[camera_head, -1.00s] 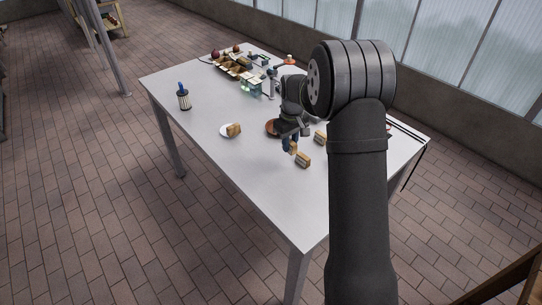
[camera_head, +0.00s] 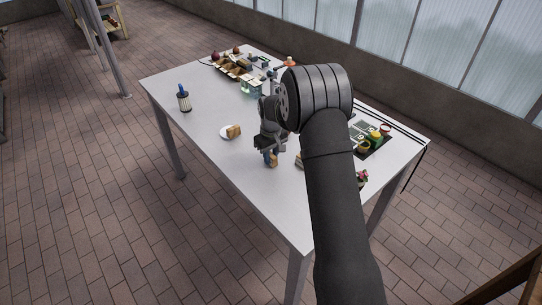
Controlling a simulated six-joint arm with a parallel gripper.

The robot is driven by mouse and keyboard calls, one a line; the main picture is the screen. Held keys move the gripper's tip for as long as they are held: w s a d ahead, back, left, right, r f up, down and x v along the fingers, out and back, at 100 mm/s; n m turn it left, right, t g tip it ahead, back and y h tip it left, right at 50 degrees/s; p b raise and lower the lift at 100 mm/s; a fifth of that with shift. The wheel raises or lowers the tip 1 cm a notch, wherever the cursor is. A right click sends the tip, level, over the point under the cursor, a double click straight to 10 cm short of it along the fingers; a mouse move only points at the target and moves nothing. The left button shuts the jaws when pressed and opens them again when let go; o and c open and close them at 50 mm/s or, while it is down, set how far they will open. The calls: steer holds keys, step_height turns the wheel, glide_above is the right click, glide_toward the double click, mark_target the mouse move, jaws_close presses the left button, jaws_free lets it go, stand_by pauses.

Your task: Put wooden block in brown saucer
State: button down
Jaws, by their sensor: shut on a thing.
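My gripper (camera_head: 270,159) is shut on a small wooden block (camera_head: 274,161) in the head view, over the front middle of the white table. Whether the block touches the table is too small to tell. The brown saucer is not visible now; my wrist and arm cover the spot where it showed earlier. Another wooden block (camera_head: 299,162) lies to the right of my gripper, partly hidden by my arm. A further wooden block (camera_head: 234,131) sits on a white saucer (camera_head: 224,133), to the left of my gripper.
A jar with a blue top (camera_head: 183,97) stands at the table's left. A tray with compartments (camera_head: 233,70) and small items crowd the back. A dark mat with bottles and cups (camera_head: 373,142) is at the right. The white table's (camera_head: 200,125) left front is clear.

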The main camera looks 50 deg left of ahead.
mark_target(271, 156)
steer(key=shift+f, duration=0.1)
steer(key=c, duration=1.2)
jaws_free()
step_height(271, 156, up, 16)
steer(key=shift+s+d, duration=0.25)
steer(key=shift+d, duration=0.1)
steer(key=shift+o, duration=0.4)
steer(key=shift+r, duration=0.65)
